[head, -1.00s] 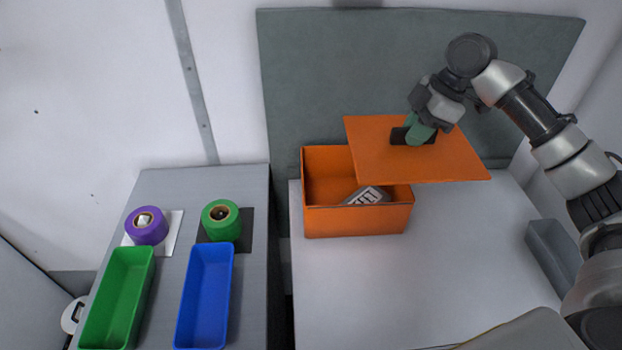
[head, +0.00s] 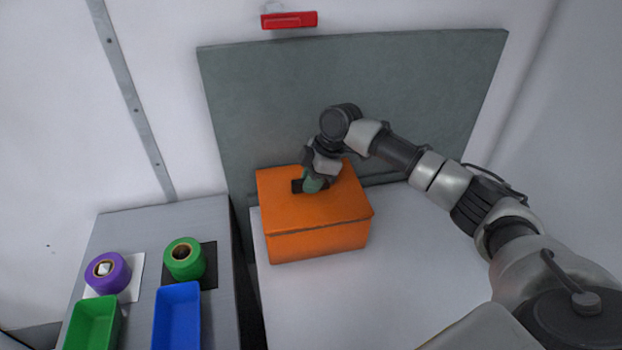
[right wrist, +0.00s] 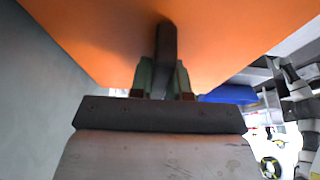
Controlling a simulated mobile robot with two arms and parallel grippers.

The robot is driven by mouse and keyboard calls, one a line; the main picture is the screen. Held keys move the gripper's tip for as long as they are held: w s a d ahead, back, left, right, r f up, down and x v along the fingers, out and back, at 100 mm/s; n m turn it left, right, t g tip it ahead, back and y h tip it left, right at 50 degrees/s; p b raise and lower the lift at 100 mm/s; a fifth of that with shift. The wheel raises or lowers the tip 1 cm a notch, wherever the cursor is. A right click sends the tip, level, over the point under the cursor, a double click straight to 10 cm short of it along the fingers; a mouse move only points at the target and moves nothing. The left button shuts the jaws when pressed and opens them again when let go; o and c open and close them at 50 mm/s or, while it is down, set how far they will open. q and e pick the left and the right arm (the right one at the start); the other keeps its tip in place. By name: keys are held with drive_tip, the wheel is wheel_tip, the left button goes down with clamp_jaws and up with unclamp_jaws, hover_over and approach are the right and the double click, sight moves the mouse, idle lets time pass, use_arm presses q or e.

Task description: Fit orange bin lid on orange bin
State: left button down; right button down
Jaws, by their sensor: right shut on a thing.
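The orange bin (head: 318,242) stands on the white table against the grey-green panel. The orange bin lid (head: 315,212) lies over the top of the bin and covers its opening, so the inside is hidden. A thin dark line shows between lid and bin along the front; I cannot tell whether the lid is fully seated. My right gripper (head: 312,184) is shut on the lid's dark handle. In the right wrist view the green fingers (right wrist: 163,78) close on the handle (right wrist: 167,45) under the orange surface. My left gripper is not in view.
On the grey table at left are a green bin (head: 92,322), a blue bin (head: 177,315), a purple roll (head: 107,273) and a green roll (head: 184,259). The white table (head: 410,255) is clear right of the orange bin. A red object (head: 289,20) is on the wall.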

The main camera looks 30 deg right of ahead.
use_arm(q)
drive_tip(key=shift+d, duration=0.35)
use_arm(e)
drive_tip(key=shift+f, duration=0.2)
drive_tip(key=c, duration=1.1)
unclamp_jaws()
use_arm(q)
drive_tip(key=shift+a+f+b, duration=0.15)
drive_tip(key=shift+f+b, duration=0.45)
drive_tip(key=shift+b, duration=0.05)
use_arm(e)
drive_tip(key=v, duration=1.2)
